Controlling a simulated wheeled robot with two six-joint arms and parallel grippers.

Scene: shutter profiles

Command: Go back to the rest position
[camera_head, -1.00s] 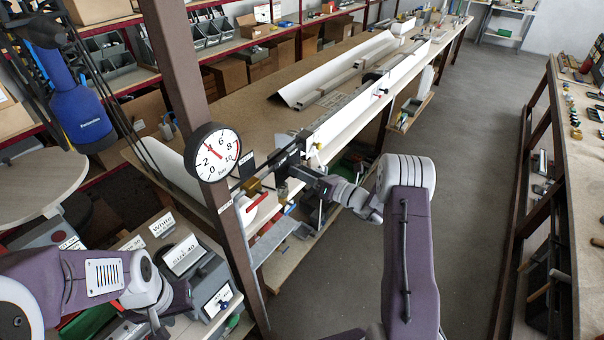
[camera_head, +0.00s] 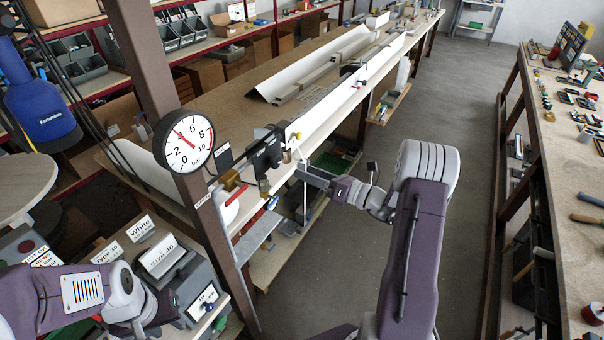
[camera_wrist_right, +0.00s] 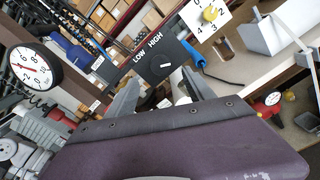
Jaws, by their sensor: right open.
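My right arm rises from the bottom right of the head view and bends left. Its gripper (camera_head: 302,166) is beside the black box at the near end of the long bench. In the right wrist view the two grey fingers (camera_wrist_right: 162,84) stand apart with nothing held between them. Behind them is a black LOW/HIGH switch panel (camera_wrist_right: 154,60) with a knob; I cannot tell whether a finger touches it. My left arm (camera_head: 85,292) is folded at the bottom left, over the labelled boxes. Its gripper is at the lower frame edge, mostly hidden, and its jaws cannot be made out.
A brown post (camera_head: 165,70) carries a round pressure gauge (camera_head: 183,141) between my arms. The long bench (camera_head: 250,110) holds white profiles. A tool-covered bench (camera_head: 560,170) stands on the right. The grey floor (camera_head: 430,110) between the benches is clear.

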